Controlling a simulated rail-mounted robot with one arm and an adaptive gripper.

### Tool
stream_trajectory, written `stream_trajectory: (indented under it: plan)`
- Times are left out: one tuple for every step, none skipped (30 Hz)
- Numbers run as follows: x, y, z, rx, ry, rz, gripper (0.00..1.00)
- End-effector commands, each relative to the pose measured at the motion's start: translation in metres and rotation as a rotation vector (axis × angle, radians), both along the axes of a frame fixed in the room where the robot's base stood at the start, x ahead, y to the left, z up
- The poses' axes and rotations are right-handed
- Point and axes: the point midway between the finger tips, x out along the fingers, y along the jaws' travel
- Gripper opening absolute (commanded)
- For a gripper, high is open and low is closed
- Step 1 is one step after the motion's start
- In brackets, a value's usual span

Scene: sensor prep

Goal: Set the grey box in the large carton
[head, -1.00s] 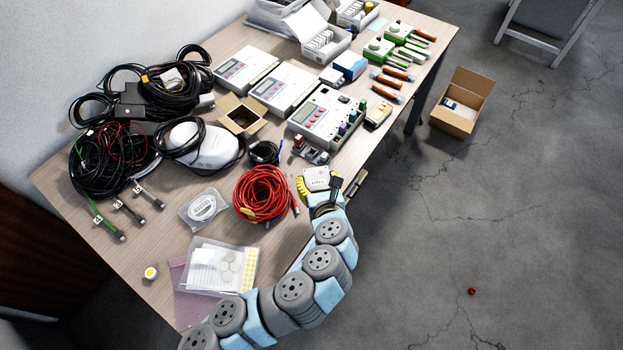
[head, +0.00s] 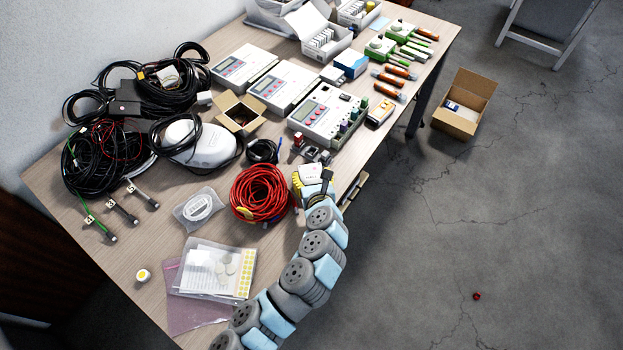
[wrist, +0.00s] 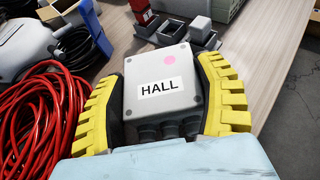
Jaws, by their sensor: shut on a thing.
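The grey box (wrist: 160,78), labelled HALL with a pink dot on its lid, sits between the two yellow fingers of my gripper (wrist: 165,95) in the wrist view. The fingers are shut on its left and right sides. In the head view the grey box (head: 311,174) shows at the table's right edge, partly covered by my gripper (head: 312,184). I cannot tell whether it touches the table. The large carton (head: 458,122) stands open on the floor to the right of the table, with a small blue-and-white item inside.
A red cable coil (head: 259,194) lies just left of my gripper. Small dark parts (head: 318,155) and a grey meter unit (head: 322,118) are behind it. A small open carton (head: 240,118) stands on the table (head: 150,262). The floor between table and large carton is clear.

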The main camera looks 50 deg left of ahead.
Motion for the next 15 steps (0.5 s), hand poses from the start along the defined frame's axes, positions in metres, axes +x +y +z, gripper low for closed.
stream_trajectory:
  plan:
    - [0.0000,0.0003,-0.0081,0.000,0.000,0.000,0.32]
    - [0.0001,0.0002,-0.0097,0.001,-0.001,0.000,0.32]
    - [0.0003,-0.0001,-0.0107,0.001,-0.001,-0.001,0.32]
    - [0.0003,-0.0002,-0.0109,0.001,-0.001,-0.001,0.32]
    - [0.0005,-0.0003,-0.0104,0.001,-0.001,-0.001,0.32]
    - [0.0004,-0.0003,-0.0097,0.002,-0.001,-0.001,0.32]
    - [0.0004,-0.0002,-0.0094,0.002,-0.001,-0.001,0.32]
    - [0.0004,-0.0003,-0.0092,0.002,-0.001,-0.001,0.32]
    - [0.0003,-0.0002,-0.0091,0.002,-0.001,-0.001,0.32]
    - [0.0003,-0.0002,-0.0092,0.002,-0.001,-0.001,0.32]
    - [0.0002,-0.0002,-0.0095,0.002,-0.001,-0.001,0.32]
    - [0.0003,-0.0003,-0.0101,0.002,0.000,-0.002,0.32]
    - [0.0003,-0.0003,-0.0108,0.003,0.000,-0.001,0.32]
    - [0.0003,-0.0002,-0.0115,0.003,0.000,-0.001,0.32]
    - [0.0002,-0.0002,-0.0124,0.003,0.000,-0.001,0.32]
